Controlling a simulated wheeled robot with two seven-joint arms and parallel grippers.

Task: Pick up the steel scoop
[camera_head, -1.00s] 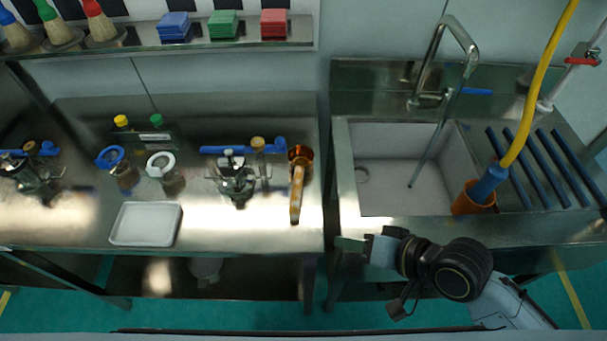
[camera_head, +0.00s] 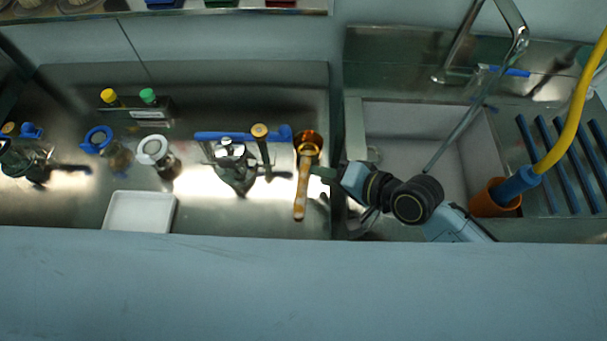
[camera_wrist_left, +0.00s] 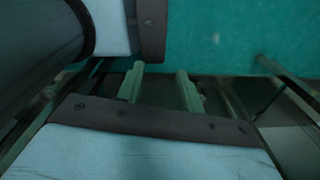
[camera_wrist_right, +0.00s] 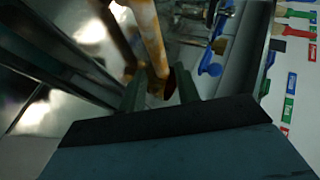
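The scoop (camera_head: 302,186) looks amber-brown, not plain steel. It lies on the steel bench near the sink, with its round bowl at the back and its handle toward the front. My right gripper (camera_head: 322,173) is just right of the handle. In the right wrist view the open fingers (camera_wrist_right: 161,92) are apart, with the end of the scoop handle (camera_wrist_right: 149,35) showing between or just beyond them; I cannot tell whether they touch it. My left gripper (camera_wrist_left: 160,86) is open and empty over the green floor, outside the head view.
A metal stand with a blue bar (camera_head: 235,170) is close left of the scoop. Jars (camera_head: 158,157) and a white tray (camera_head: 140,212) are farther left. The sink (camera_head: 420,135), with its faucet, is at right, beside an orange holder (camera_head: 492,200) with a yellow hose.

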